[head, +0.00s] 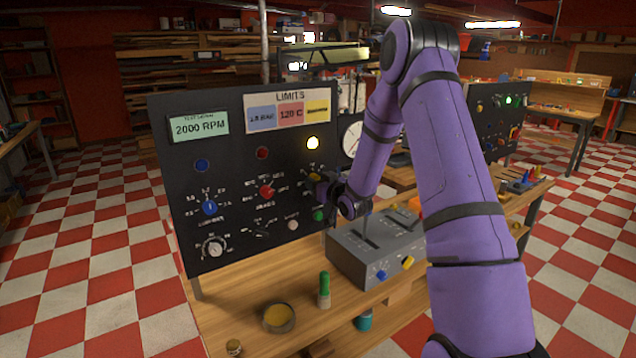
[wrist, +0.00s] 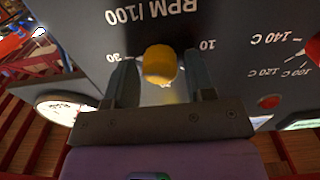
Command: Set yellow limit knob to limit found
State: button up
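The yellow limit knob (wrist: 160,65) sits on a dark panel dial marked "RPM /100", upside down in the wrist view, with 30 at left and 10 at right. My gripper (wrist: 160,70) is open, its fingers on either side of the knob with a narrow gap each side. In the head view my gripper (head: 322,188) is at the panel's right side and mostly hides the knob. The LIMITS sign (head: 290,97) has a blue field, a red field reading 120 C and a yellow field I cannot read. A display (head: 198,126) reads 2000 RPM.
Red (head: 266,191) and blue (head: 209,207) knobs are to the left on the panel. A grey control box (head: 362,262) stands on the bench below. A round gauge (head: 352,139) is at the panel's right.

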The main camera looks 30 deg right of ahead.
jog(key=c, duration=0.6)
jog(key=shift+n, duration=0.5)
jog(key=n, duration=1.8)
jog(key=shift+n, duration=0.4)
jog(key=shift+f, duration=0.1)
jog(key=o, duration=0.9)
